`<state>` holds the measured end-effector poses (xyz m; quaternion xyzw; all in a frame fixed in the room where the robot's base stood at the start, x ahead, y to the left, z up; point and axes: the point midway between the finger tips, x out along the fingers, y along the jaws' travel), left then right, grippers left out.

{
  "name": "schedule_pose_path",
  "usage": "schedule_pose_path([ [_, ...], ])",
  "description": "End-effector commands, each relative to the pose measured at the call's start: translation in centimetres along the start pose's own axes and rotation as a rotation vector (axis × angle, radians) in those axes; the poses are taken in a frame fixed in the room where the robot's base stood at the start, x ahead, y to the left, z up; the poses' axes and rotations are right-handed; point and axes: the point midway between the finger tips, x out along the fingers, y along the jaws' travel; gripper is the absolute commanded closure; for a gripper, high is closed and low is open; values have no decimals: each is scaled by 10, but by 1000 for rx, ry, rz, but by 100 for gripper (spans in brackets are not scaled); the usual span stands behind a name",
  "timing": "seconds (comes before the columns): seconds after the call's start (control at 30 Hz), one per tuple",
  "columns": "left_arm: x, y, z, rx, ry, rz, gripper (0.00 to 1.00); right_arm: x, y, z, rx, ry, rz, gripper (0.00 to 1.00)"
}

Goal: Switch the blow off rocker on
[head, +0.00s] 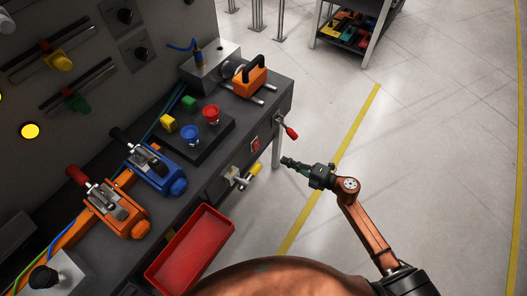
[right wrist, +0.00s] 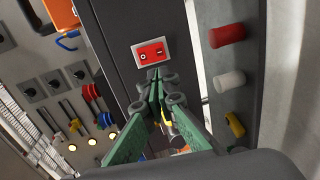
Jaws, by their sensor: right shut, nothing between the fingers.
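A red rocker switch (right wrist: 151,51) in a pale frame sits on the dark front face of the bench. It also shows small in the head view (head: 255,145). It carries a round mark and a bar mark; I cannot tell which side is pressed, and no label is readable. My right gripper (head: 285,160) is shut and empty, in front of the bench and to the right of the rocker. In the right wrist view its fingertips (right wrist: 160,74) point at the area just below the rocker; contact is not visible. My left gripper is out of view.
A red-handled lever (head: 290,131) sticks out near the bench corner, and a yellow-handled valve (head: 254,169) sits left of the gripper. A red tray (head: 190,250) hangs at the bench front. Open floor (head: 340,100) lies to the right.

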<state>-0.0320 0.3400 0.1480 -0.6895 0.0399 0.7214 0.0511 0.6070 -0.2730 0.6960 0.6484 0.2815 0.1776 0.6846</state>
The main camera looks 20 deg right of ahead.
Motion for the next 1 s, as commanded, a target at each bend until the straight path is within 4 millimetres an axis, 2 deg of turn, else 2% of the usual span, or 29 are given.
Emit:
schedule_pose_path([
  [0.03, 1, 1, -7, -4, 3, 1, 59, 12, -2, 0, 0, 1, 1, 100],
  [0.3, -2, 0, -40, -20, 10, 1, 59, 68, -3, 0, 1, 0, 0, 100],
  [0.5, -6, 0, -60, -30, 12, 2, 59, 99, -3, 0, 2, 0, -1, 100],
  [0.7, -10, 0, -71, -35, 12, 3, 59, 113, -2, 0, 2, -1, -1, 100],
  [1.0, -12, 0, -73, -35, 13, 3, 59, 115, -1, 0, 2, -1, -1, 100],
])
